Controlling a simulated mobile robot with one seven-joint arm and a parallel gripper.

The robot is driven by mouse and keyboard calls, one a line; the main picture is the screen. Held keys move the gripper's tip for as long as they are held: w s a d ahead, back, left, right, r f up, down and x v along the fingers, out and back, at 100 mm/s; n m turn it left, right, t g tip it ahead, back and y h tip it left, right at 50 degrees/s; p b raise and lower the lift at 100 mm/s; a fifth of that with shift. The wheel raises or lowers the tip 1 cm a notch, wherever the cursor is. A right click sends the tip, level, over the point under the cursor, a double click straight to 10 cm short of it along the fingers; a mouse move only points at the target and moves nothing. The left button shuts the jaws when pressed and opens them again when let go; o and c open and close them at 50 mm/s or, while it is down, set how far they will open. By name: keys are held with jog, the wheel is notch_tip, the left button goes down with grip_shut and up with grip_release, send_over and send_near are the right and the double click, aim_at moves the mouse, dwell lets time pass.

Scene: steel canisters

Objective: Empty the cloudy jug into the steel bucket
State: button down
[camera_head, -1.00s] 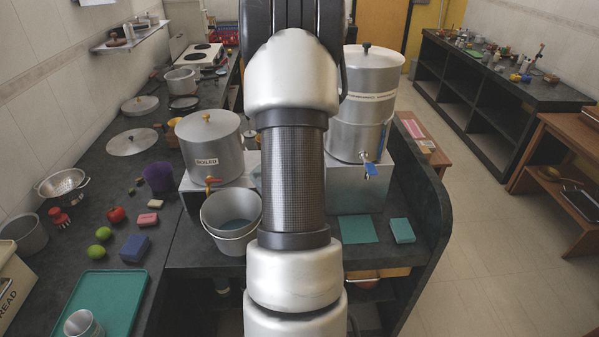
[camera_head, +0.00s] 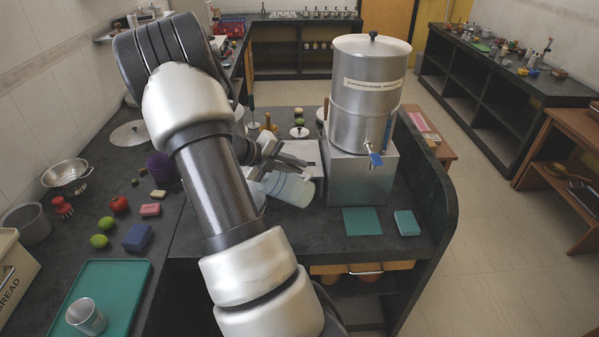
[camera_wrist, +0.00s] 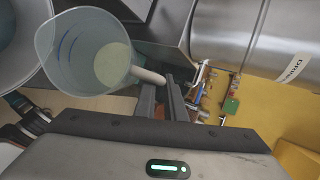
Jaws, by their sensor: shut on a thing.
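The cloudy jug (camera_head: 288,187) is translucent and bluish, and hangs tilted above the counter in the head view. My gripper (camera_wrist: 168,88) is shut on the jug's pale handle in the wrist view; it also shows in the head view (camera_head: 284,160). The wrist view looks into the jug (camera_wrist: 78,50), which has blue marks on its wall and a pale patch at its bottom. I cannot tell how much liquid it holds. The steel bucket (camera_wrist: 14,62) shows in part at the left of the wrist view, beside the jug. My arm hides most of it in the head view.
A large steel urn (camera_head: 368,95) with a blue-handled tap stands on a metal box (camera_head: 360,180) right of the jug. A teal mat (camera_head: 362,221) and teal block (camera_head: 406,223) lie in front.

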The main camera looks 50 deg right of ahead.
jog(key=shift+w+a+r+h+b, duration=0.1)
jog(key=shift+w+a+h+b, duration=0.15)
jog(key=shift+b, duration=0.3)
jog(key=shift+w+a+r+g+h+p, duration=0.2)
jog(key=shift+r+g+h+p, duration=0.2)
jog(key=shift+r+p, duration=0.15)
jog(key=shift+w+a+r+p, duration=0.1)
jog(key=shift+w+p, duration=0.1)
jog(key=shift+p, duration=0.1)
jog(key=shift+w+a+r+n+g+h+p, duration=0.1)
jog(key=shift+w+a+n+g+h+p, duration=0.25)
jog(key=shift+g+h, duration=0.15)
jog(key=shift+r, duration=0.1)
jog(key=shift+w+a+r+n+g+h+p, duration=0.2)
jog(key=shift+w+a+n+g+h+p, duration=0.15)
jog(key=shift+w+a+h+p, duration=0.15)
jog(key=shift+w+a, duration=0.1)
jog(key=shift+w, duration=0.15)
jog(key=shift+r+h, duration=0.1)
jog(key=shift+h, duration=0.15)
